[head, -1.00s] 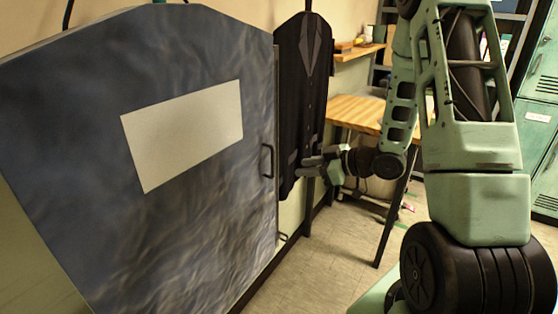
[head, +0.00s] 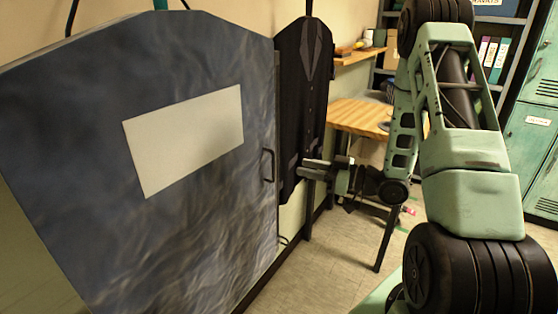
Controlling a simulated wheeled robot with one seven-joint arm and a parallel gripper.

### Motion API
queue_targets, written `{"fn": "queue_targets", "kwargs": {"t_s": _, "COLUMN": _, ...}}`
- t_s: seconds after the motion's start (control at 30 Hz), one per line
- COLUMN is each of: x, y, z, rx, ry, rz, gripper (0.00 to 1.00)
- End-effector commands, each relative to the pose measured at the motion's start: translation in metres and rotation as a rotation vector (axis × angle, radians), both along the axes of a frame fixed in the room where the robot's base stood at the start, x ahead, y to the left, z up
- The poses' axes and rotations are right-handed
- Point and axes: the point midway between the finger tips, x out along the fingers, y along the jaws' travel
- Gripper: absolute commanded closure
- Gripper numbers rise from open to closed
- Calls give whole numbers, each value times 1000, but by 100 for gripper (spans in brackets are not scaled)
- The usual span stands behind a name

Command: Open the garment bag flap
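The garment bag flap (head: 190,225) is a large dark blue-grey panel with a blank pale label (head: 185,140). It fills the left of the head view and looks closed. A dark bar handle (head: 268,166) stands near its right edge. My gripper (head: 303,168) is to the right of the handle, apart from it in the picture, with its fingers pointing left. Two grey fingers show with a small gap between them and nothing held. The dark suit is behind the fingers; the depth between them is hard to judge.
A dark suit (head: 303,95) hangs beside the bag's right edge. A wooden table (head: 358,115) with dark legs stands behind my arm, below a small wall shelf (head: 358,56). Green lockers (head: 535,120) and a binder shelf are at the right. Floor shows between bag and table.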

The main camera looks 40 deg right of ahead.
Motion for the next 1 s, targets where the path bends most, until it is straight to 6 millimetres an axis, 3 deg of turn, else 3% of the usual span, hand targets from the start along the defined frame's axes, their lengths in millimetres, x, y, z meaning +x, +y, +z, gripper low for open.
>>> {"fn": "queue_targets", "kwargs": {"t_s": 0.2, "x": 39, "y": 25, "z": 1, "rx": 0, "ry": 0, "rz": 4, "gripper": 68}}
{"fn": "queue_targets", "kwargs": {"t_s": 0.4, "x": 64, "y": 39, "z": 1, "rx": -1, "ry": -1, "rz": 2, "gripper": 68}}
{"fn": "queue_targets", "kwargs": {"t_s": 0.87, "x": 75, "y": 46, "z": 0, "rx": -1, "ry": 1, "rz": 0, "gripper": 68}}
{"fn": "queue_targets", "kwargs": {"t_s": 1.0, "x": 75, "y": 46, "z": 0, "rx": -1, "ry": 1, "rz": 0, "gripper": 100}}
